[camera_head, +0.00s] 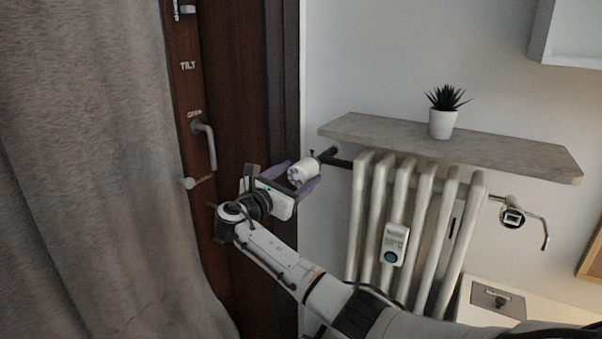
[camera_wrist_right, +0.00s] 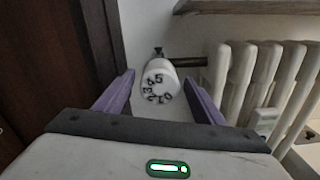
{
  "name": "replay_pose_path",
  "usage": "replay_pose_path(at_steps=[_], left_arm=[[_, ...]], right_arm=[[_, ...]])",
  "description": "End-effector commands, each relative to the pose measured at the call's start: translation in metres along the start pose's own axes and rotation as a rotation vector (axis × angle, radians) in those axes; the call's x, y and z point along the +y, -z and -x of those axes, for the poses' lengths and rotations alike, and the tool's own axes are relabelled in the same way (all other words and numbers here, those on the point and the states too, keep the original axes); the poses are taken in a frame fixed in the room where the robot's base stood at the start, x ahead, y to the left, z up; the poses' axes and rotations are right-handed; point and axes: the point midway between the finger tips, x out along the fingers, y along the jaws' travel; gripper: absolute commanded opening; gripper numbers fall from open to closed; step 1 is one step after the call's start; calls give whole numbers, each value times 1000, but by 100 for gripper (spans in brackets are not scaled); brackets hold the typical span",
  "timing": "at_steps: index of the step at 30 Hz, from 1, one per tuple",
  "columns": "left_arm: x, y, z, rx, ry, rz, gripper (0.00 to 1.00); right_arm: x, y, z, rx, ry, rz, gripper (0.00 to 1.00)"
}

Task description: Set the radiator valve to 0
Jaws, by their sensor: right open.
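The radiator valve is a white round knob (camera_head: 301,173) at the upper left end of the white ribbed radiator (camera_head: 418,215), on a dark pipe. In the right wrist view the knob (camera_wrist_right: 158,86) faces me with dark numerals, several of them readable up to 5; I cannot tell which setting is selected. My right gripper (camera_head: 303,180) is open, its purple fingers on either side of the knob in the head view. In the right wrist view the fingers (camera_wrist_right: 160,92) stand apart left and right of the knob, with gaps visible. My left gripper is not in view.
A stone-like shelf (camera_head: 450,147) with a potted plant (camera_head: 442,122) sits above the radiator. A small meter (camera_head: 394,244) is on the radiator's ribs. A dark wooden door frame with a handle (camera_head: 205,145) and a grey curtain (camera_head: 95,170) are left of the valve.

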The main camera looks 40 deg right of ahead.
Motion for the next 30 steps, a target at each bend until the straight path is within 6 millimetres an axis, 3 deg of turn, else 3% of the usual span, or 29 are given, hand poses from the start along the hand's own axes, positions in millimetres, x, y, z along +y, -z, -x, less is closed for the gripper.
replay_pose_path(at_steps=[6, 14, 22, 30], left_arm=[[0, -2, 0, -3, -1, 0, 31], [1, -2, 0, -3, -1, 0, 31], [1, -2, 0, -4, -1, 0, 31], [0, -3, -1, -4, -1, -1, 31]], right_arm=[[0, 0, -18, 0, 0, -1, 63], [0, 0, -19, 1, -1, -2, 63], [0, 0, -19, 1, -1, -1, 22], [0, 1, -19, 1, -1, -29, 22]])
